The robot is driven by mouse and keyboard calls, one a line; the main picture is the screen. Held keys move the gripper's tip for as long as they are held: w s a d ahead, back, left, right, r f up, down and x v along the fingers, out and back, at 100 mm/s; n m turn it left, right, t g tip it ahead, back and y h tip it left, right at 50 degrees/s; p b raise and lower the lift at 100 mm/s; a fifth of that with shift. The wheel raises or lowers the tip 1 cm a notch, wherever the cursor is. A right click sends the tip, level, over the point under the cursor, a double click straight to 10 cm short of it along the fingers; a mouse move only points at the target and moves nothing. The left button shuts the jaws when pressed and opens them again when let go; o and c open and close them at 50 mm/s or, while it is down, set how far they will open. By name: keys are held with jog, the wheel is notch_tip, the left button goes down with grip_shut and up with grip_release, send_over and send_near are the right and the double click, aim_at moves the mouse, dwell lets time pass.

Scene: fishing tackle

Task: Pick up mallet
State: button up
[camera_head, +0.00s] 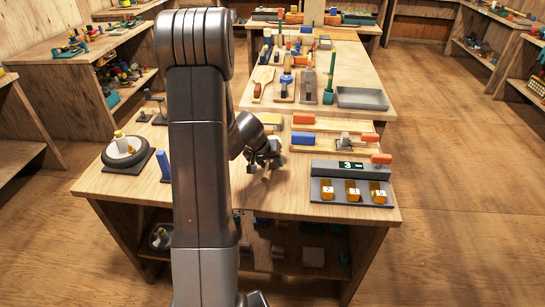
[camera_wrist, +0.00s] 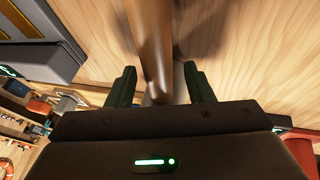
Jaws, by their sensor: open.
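A brown wooden handle (camera_wrist: 152,45), which looks like the mallet's, runs down from the top of the wrist view between the two fingers of my gripper (camera_wrist: 160,75). The gripper is open, with a gap to the handle on either side. In the head view my gripper (camera_head: 268,161) is low over the front table, and a short bit of the wooden handle (camera_head: 267,175) shows just below it. The mallet's head cannot be made out; my arm and gripper hide much of that spot.
Right of the gripper is a grey device (camera_head: 338,171) with a display and several yellow tags. Behind it lie a blue block (camera_head: 303,138) and an orange-handled tool (camera_head: 370,138). A round dish (camera_head: 125,150) and a blue cylinder (camera_head: 163,165) stand left. Bare tabletop lies in front.

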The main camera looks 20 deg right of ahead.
jog(key=shift+d+f, duration=0.1)
jog(key=shift+f, duration=0.05)
grip_shut()
